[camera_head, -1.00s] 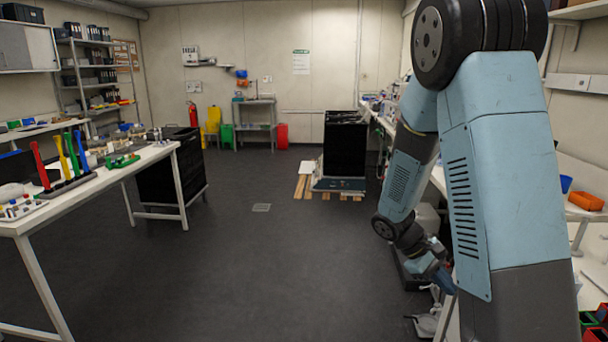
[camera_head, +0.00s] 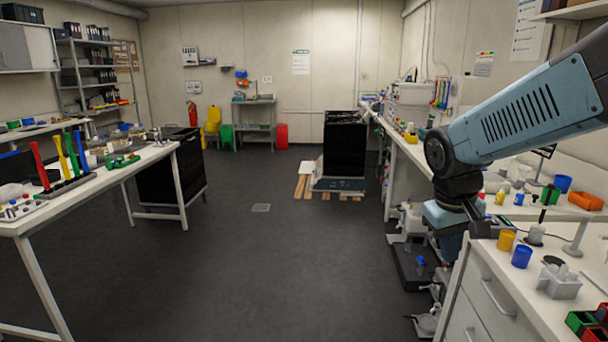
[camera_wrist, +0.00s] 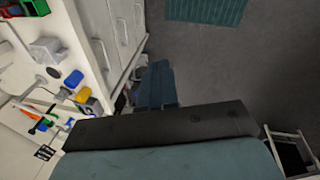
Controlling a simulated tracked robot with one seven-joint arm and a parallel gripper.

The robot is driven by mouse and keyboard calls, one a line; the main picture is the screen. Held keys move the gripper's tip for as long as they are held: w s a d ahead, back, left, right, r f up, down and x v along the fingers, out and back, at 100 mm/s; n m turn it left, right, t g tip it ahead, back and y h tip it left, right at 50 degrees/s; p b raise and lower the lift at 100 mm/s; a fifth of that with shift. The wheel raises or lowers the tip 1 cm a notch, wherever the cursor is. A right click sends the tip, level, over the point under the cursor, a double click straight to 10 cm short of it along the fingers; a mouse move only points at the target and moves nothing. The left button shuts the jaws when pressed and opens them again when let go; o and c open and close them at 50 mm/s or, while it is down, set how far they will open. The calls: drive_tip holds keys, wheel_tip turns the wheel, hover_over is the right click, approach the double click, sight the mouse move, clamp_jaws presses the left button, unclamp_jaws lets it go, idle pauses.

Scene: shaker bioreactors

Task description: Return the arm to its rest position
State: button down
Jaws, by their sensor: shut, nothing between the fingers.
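My arm (camera_head: 520,115) reaches in from the right edge in the head view. Its forearm slopes down to the left and the wrist hangs down beside the front corner of the right bench. My gripper (camera_head: 449,246) points down there, partly lost against the bench front. In the wrist view my gripper (camera_wrist: 158,82) is shut and empty, with dark floor beyond its blue fingers. It touches nothing that I can see.
The right bench (camera_head: 540,305) carries a yellow cup (camera_head: 506,240), a blue cup (camera_head: 521,256) and a white holder (camera_head: 559,282). Lab devices (camera_head: 410,225) stand low beside it. The middle floor (camera_head: 270,260) is clear. A left table (camera_head: 100,185) holds coloured tools.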

drive_tip(key=s+a+r+m+t+y, duration=0.1)
drive_tip(key=s+a+r+t+y, duration=0.1)
drive_tip(key=s+a+r+t, duration=0.2)
drive_tip(key=s+r, duration=0.3)
drive_tip(key=shift+r+m, duration=0.2)
drive_tip(key=shift+m, duration=0.1)
idle(0.8)
